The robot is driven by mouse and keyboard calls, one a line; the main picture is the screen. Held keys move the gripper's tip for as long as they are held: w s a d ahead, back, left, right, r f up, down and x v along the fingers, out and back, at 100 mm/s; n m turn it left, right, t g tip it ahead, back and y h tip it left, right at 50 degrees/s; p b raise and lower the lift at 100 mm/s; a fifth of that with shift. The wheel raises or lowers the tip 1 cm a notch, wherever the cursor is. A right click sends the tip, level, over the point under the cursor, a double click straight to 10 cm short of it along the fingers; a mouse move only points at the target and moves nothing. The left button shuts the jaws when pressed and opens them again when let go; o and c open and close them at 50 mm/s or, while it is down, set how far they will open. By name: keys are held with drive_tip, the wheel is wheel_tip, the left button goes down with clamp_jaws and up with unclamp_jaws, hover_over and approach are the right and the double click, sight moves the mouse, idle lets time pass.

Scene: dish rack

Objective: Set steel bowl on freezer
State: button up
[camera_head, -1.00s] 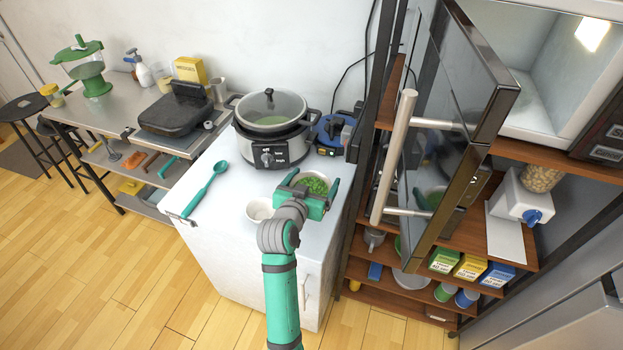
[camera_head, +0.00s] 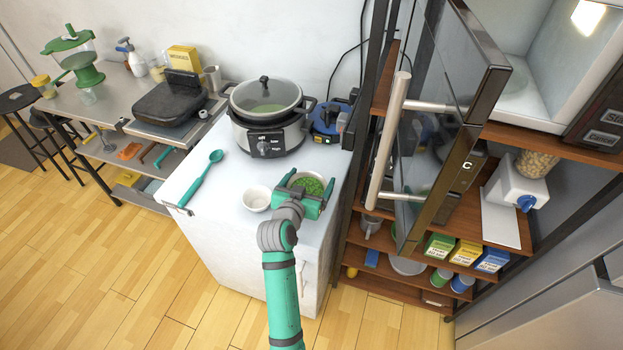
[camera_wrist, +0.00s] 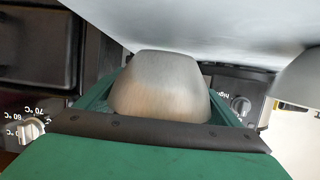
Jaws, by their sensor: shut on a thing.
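In the wrist view the bowl's grey metal side (camera_wrist: 158,88) shows between the green jaws. The gripper body hides the bowl's near side in the head view.
A small white bowl (camera_head: 256,197) stands just left of my gripper. A slow cooker (camera_head: 266,128) stands behind, with a blue device (camera_head: 331,124) beside it. A teal spoon (camera_head: 202,178) lies at left. An open dark door (camera_head: 440,140) is close at right.

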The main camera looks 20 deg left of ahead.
drive_tip(key=shift+d, duration=0.35)
drive_tip(key=shift+a+f, duration=0.1)
drive_tip(key=shift+f, duration=0.65)
drive_tip(key=shift+f, duration=0.2)
drive_tip(key=o, duration=1)
drive_tip(key=shift+o, duration=0.2)
drive_tip(key=v, duration=1)
drive_tip(key=shift+s+a+r, duration=0.1)
drive_tip(key=shift+s, duration=0.2)
drive_tip(key=shift+s+r, duration=0.1)
drive_tip(key=shift+s, duration=0.1)
